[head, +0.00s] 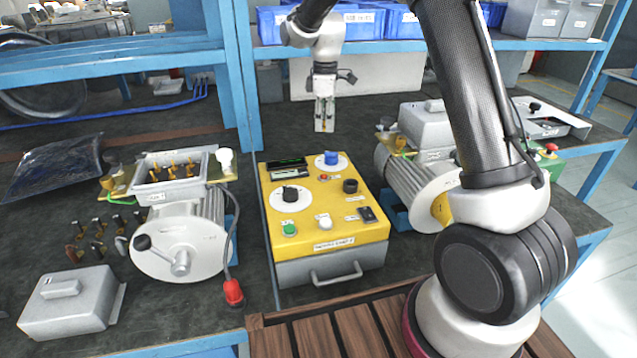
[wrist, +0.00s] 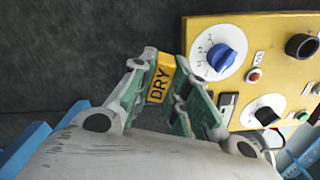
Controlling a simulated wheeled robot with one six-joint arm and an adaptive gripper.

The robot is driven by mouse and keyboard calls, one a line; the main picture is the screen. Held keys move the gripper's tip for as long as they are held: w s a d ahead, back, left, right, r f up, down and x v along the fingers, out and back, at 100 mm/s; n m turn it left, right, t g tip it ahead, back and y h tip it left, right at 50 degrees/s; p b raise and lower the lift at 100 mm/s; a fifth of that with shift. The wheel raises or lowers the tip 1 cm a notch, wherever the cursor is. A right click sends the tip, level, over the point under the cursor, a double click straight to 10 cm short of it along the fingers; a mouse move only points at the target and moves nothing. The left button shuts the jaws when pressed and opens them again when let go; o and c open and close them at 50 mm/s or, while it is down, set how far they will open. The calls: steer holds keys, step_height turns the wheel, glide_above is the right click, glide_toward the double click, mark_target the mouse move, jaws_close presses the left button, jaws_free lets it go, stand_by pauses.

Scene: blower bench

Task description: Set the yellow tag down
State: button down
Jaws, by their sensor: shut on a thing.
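The yellow tag (wrist: 159,78), lettered "DRY", is between the fingers of my gripper (wrist: 158,92) in the wrist view, and the gripper is shut on it. In the head view my gripper (head: 324,118) points down over the dark bench top, behind the yellow control box (head: 335,240). The tag cannot be made out clearly in the head view. Whether it touches the bench cannot be told.
The control box's knobs are right of my gripper in the wrist view. A motor (head: 180,240) with an open terminal box stands left; another motor (head: 415,190) stands right. A blue post (head: 242,80) rises left of my gripper. Dark bench around the gripper looks clear.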

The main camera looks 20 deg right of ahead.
steer(key=n, duration=0.2)
steer(key=a+n, duration=0.1)
steer(key=shift+w+a+f, duration=0.1)
steer(key=shift+w+f, duration=0.05)
steer(key=shift+f, duration=0.1)
steer(key=shift+a+f+n, duration=0.15)
steer(key=shift+f+n, duration=0.05)
steer(key=shift+n, duration=0.4)
step_height(320, 180, down, 18)
steer(key=shift+r, duration=0.15)
steer(key=c, duration=1.4)
jaws_free()
steer(key=shift+o, duration=0.2)
